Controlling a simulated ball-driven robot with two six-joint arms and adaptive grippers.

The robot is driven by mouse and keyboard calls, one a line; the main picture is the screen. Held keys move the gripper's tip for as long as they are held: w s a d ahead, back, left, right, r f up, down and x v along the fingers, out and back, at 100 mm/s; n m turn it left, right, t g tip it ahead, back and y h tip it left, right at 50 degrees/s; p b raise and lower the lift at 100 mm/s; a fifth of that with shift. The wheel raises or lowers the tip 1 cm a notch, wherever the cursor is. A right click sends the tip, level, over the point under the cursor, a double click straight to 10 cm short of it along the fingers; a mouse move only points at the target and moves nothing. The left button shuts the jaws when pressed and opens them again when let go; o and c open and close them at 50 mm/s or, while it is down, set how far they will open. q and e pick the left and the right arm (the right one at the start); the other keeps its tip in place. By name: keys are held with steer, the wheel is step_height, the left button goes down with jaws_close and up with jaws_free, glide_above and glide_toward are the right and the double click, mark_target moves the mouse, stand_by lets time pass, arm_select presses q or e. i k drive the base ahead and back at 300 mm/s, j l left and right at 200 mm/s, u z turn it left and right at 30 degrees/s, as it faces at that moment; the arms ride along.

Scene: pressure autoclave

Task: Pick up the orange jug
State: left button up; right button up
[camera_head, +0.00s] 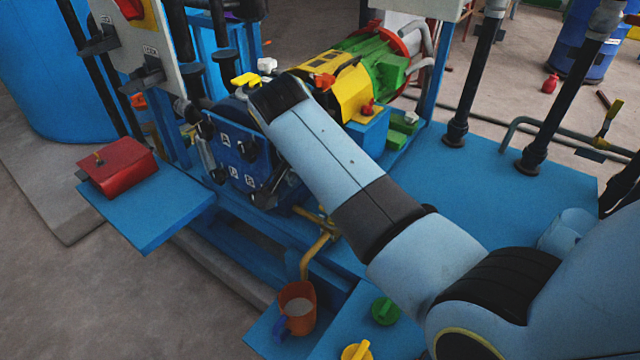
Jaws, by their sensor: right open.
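The orange jug (299,316) stands upright at the bottom centre of the head view, on a low blue ledge. Its blue handle points to the lower left, and its open top shows a pale grey inside. My right arm reaches in from the right across the middle of the view. My right gripper (268,197) is a small dark shape, partly hidden by my arm, in front of the blue panel. It is open and above the jug, clearly apart from it. My left gripper is not in view.
A bent yellow pipe (312,255) comes down just behind the jug. A green knob (384,311) and a yellow knob (356,351) are to its right. A red box (118,168) rests on a blue shelf at left. Grey floor left of the jug is clear.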

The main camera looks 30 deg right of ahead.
mark_target(297, 300)
steer(key=k+j, duration=0.7)
steer(key=k, duration=0.2)
